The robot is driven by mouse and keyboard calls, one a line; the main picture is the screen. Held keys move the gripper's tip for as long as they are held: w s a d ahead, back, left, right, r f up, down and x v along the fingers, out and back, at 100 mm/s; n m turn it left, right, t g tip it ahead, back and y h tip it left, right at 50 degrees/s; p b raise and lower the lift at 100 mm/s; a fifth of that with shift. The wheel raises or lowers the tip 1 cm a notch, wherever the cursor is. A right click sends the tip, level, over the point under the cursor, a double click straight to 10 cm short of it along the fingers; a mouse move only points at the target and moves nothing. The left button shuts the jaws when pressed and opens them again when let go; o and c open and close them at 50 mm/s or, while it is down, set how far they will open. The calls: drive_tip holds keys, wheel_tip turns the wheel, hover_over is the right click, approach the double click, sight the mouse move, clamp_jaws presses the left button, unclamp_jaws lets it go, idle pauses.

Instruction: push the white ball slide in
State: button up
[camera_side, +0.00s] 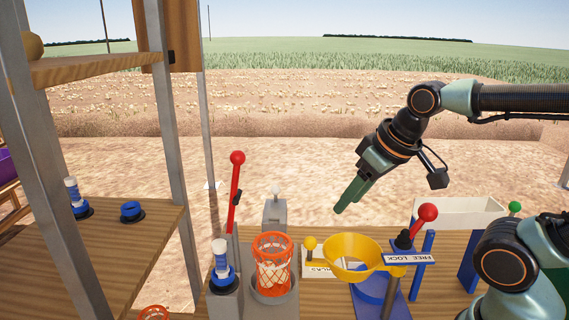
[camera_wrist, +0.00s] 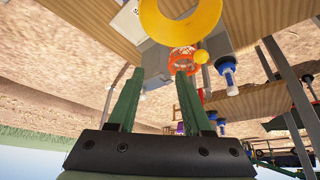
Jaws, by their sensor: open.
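The white ball slide (camera_side: 275,189) is a small white ball knob on top of a grey block (camera_side: 275,212), behind the orange basket in the side view. My gripper (camera_side: 341,209) is up and to the right of it, clear of it, with green fingers pointing down and left. In the wrist view my gripper (camera_wrist: 158,72) shows its two fingers apart with nothing between them.
An orange basket (camera_side: 272,255), a red-ball lever (camera_side: 236,185), a yellow bowl (camera_side: 352,254) and a yellow ball knob (camera_side: 310,243) stand nearby. A red-knobbed lever (camera_side: 427,212) is by the "FREE LOCK" sign. A metal-framed wooden shelf (camera_side: 135,240) is at left.

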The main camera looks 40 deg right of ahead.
drive_tip(key=n+t, duration=0.1)
drive_tip(key=n, duration=1.5)
approach(277, 188)
drive_tip(key=x, duration=0.9)
drive_tip(key=shift+w+f, duration=0.2)
drive_tip(key=shift+f, duration=0.1)
clamp_jaws()
drive_tip(key=shift+s+a, duration=1.85)
drive_tip(key=shift+a, duration=0.1)
